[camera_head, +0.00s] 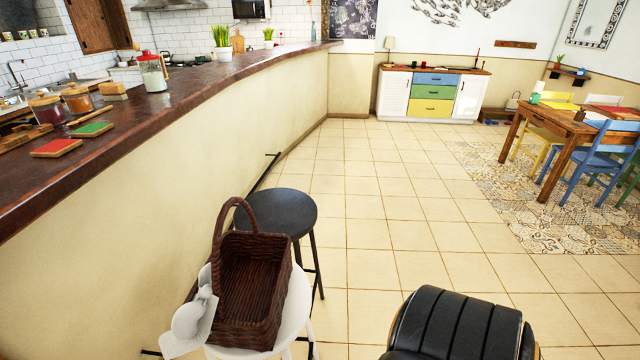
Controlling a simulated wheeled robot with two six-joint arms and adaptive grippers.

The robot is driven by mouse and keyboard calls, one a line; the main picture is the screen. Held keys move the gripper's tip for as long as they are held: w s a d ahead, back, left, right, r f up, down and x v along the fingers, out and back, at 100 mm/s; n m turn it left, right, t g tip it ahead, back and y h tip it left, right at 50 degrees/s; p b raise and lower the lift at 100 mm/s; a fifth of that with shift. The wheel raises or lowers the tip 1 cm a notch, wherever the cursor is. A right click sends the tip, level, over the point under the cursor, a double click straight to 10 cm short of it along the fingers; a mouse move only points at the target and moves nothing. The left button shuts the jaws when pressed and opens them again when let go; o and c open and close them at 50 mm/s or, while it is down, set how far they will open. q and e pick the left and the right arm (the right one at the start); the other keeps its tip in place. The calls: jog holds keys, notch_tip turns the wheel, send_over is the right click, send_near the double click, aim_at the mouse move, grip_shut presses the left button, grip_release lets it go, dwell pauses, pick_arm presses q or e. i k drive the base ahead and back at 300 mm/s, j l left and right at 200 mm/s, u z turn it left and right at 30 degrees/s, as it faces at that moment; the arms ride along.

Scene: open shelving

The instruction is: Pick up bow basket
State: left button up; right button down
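The bow basket (250,300) is a dark brown wicker basket with a tall arched handle (219,225). It sits upright on a round white stool (297,305) at the lower middle left of the head view. A large white bow (188,320) hangs on its left side, with its tail spreading toward the stool's edge. The basket's inside looks empty, as far as it shows. Neither of my grippers is in view, and nothing holds the basket.
A black round stool (280,210) stands just behind the basket. A long counter (180,100) with jars and boards runs along the left. A wooden table (570,130) with chairs stands at the far right.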

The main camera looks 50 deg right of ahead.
aim_at(243, 308)
jog(key=z, duration=0.95)
